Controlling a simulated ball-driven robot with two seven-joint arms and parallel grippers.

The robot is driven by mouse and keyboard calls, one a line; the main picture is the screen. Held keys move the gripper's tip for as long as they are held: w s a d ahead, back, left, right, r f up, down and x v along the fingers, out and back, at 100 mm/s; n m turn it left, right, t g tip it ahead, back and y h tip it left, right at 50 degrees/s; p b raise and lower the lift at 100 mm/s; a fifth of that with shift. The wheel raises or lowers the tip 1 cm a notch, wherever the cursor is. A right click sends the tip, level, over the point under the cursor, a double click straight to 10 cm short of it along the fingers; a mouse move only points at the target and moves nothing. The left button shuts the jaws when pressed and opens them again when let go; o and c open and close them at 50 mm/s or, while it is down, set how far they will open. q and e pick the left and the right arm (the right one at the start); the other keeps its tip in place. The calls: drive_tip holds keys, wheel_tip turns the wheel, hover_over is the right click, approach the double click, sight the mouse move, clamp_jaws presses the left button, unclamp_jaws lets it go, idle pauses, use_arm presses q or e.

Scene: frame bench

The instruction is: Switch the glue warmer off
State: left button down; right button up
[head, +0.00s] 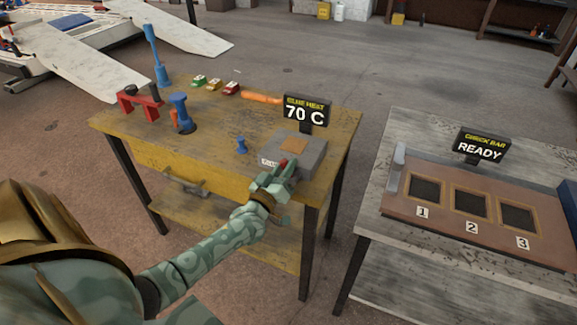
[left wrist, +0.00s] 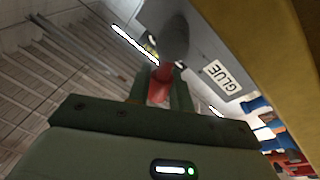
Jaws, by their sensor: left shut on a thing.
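The glue warmer (head: 313,157) is a grey box with an orange-brown top patch at the right end of the yellow bench. Its black sign (head: 305,112) reads "GLUE HEAT 70 C". My left gripper (head: 284,168) is at the front face of the warmer. In the left wrist view its fingers (left wrist: 160,88) are shut on a red switch lever (left wrist: 159,78) beside the "GLUE" label (left wrist: 222,77). A dark grey rounded part (left wrist: 174,38) shows just beyond the lever. The fingers hide part of the lever, so its exact setting is hard to tell. My right gripper is out of view.
A grey table at the right carries a "CHECK BAR READY" sign (head: 481,146) and a numbered three-pad board.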

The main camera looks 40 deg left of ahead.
use_arm(q)
drive_tip(key=shift+a+f+n, duration=0.1)
drive_tip(key=shift+a+n, duration=0.1)
drive_tip(key=shift+n, duration=0.4)
drive_tip(key=c, duration=1.3)
unclamp_jaws()
drive_tip(key=shift+s, duration=0.1)
